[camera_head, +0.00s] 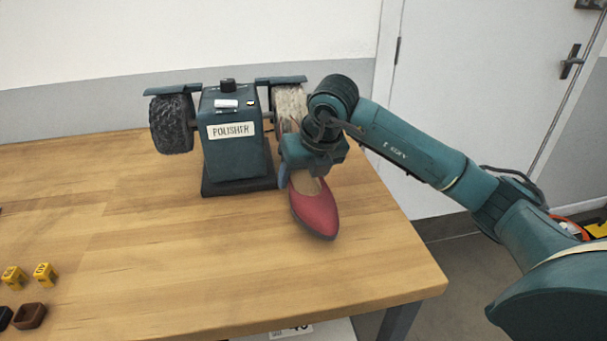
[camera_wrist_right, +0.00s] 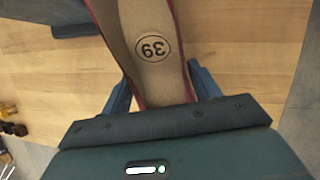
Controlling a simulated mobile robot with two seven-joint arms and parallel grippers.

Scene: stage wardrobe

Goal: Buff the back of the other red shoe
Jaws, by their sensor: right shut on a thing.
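A red shoe (camera_head: 315,210) with a tan insole hangs in my right gripper (camera_head: 300,180), toe towards the front of the table and tilted down. In the right wrist view the insole of the shoe (camera_wrist_right: 150,40) bears the number 39, and the fingers of my right gripper (camera_wrist_right: 165,85) close on the shoe's sides near its heel. The polisher (camera_head: 232,150) stands at the back of the table, with a dark bristly wheel (camera_head: 172,125) on its left and a pale buffing wheel (camera_head: 290,101) on its right. The shoe's heel end is close to the pale wheel; whether they touch is hidden by the gripper.
The wooden table (camera_head: 180,260) is clear in front of the polisher. Small yellow numbered blocks (camera_head: 44,272) and a dark brown piece (camera_head: 30,315) lie at the left front. A white door (camera_head: 480,80) stands behind, right of the table.

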